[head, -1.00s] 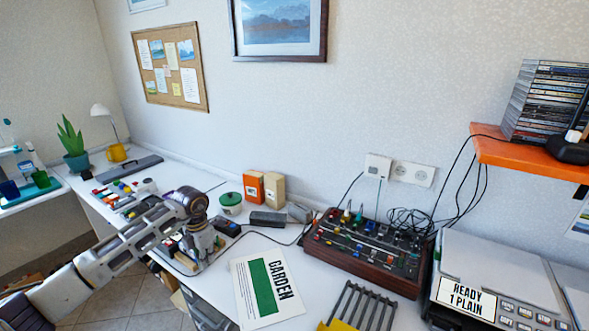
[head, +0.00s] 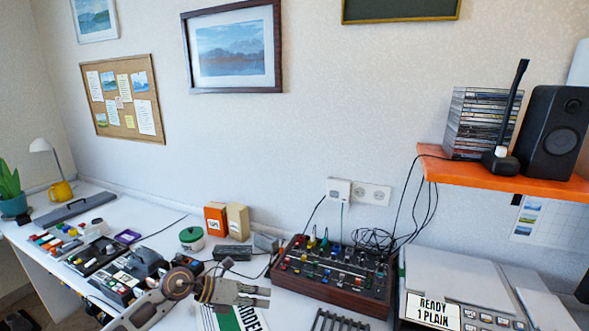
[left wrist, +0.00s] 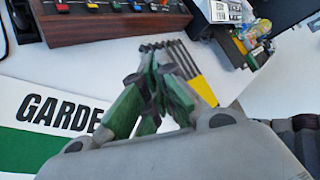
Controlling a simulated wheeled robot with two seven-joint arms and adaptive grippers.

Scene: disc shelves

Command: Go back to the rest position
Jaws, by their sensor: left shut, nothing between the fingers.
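My left gripper (head: 262,297) reaches in from the lower left in the head view and points right, over the white desk. Its fingers are together and hold nothing. In the left wrist view the two greenish fingers (left wrist: 153,85) meet at their tips above the desk. The GARDEN booklet (head: 218,318), white with a green panel, lies on the desk partly hidden under my left arm. It also shows at the left of the left wrist view (left wrist: 40,125). My right gripper is not in view.
A mixer with wooden sides (head: 335,275) stands right of the gripper. A dark rack (head: 338,321) lies in front of it. A grey printer (head: 465,275) is at the right, below an orange shelf (head: 500,176) with discs and a speaker. Boxes and a green-lidded pot (head: 192,238) stand behind.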

